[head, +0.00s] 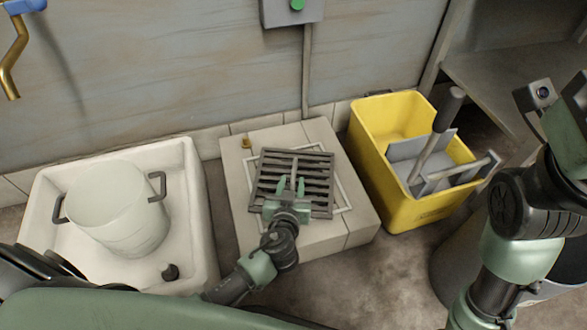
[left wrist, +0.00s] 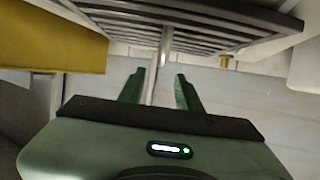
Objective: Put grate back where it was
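The dark slatted grate (head: 265,183) is over the light square frame in the tiled block (head: 240,205), turned a little against that frame. The frame's pale edge shows at the grate's left and right. I cannot tell whether the grate touches the block all round. My left gripper (head: 291,184) is over the grate's near half. Its two fingers are apart, one on each side of a thin bar across the slats. The left wrist view shows this bar (left wrist: 166,45) between the fingers, with the grate (left wrist: 215,30) above. My right arm is at the right edge; its fingertips are not seen.
A white basin (head: 190,185) with a pale pot (head: 118,215) is at left. A yellow mop bucket (head: 385,115) stands close at the block's right. A small brass piece (head: 246,142) sits on the block's far left. The wall is behind.

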